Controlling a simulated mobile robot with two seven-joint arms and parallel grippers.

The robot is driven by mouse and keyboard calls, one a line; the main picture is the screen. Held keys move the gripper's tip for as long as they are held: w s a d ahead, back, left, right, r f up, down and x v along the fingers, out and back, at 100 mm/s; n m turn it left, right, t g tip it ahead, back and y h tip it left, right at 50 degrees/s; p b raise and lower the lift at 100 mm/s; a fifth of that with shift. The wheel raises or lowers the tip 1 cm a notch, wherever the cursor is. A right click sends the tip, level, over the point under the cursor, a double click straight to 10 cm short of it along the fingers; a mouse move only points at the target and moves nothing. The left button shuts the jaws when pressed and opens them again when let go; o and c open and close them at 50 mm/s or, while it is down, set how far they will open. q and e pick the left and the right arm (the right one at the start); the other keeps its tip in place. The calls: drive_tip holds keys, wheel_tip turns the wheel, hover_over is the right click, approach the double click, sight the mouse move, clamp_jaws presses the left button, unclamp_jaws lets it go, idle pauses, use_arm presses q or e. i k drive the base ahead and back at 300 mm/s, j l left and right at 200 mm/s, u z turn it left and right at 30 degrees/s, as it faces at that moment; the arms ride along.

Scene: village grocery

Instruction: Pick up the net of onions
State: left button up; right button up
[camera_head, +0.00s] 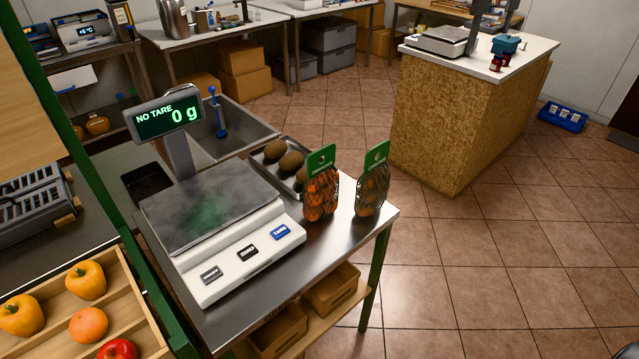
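Two nets with green header cards stand upright side by side near the right end of the steel counter (262,312). The right net (371,193) holds dull brownish round contents that look like onions. The left net (321,195) holds bright orange-red contents. The card lettering is too small to read, so I cannot be sure of the contents. The two nets stand close together with a narrow gap.
A scale (205,215) stands left of the nets; its display (168,115) reads "NO TARE 0 g". A tray (262,166) with several brown potato-like items lies just behind them. A fruit crate (140,302) is at lower left. Floor right of the counter is clear.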

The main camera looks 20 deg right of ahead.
sight(374, 184)
drive_tip(key=l+u, duration=1)
drive_tip(key=l, duration=0.25)
drive_tip(key=k+l+u, duration=0.2)
drive_tip(key=l, duration=0.25)
drive_tip(key=i, duration=0.1)
